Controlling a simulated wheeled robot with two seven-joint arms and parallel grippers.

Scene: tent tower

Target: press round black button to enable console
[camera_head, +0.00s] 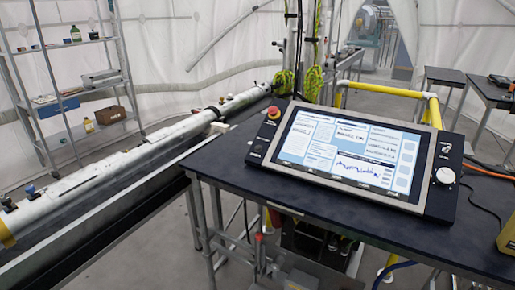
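The console (346,158) lies tilted on a black table, its screen lit with several panels and a line graph. On its left side panel, a small dark round button (258,147) sits below a red knob (273,112). The dark button is small, and I cannot tell whether it is pressed. On the right side panel are a white round knob (445,176) and a smaller light-coloured control above it. Neither of my grippers shows in the head view.
The black table (345,221) has bare top in front of the console. A long pipe (120,158) runs along the left. Yellow railing (388,91) stands behind the console. Cables and part of a yellow object (507,236) are at the right edge.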

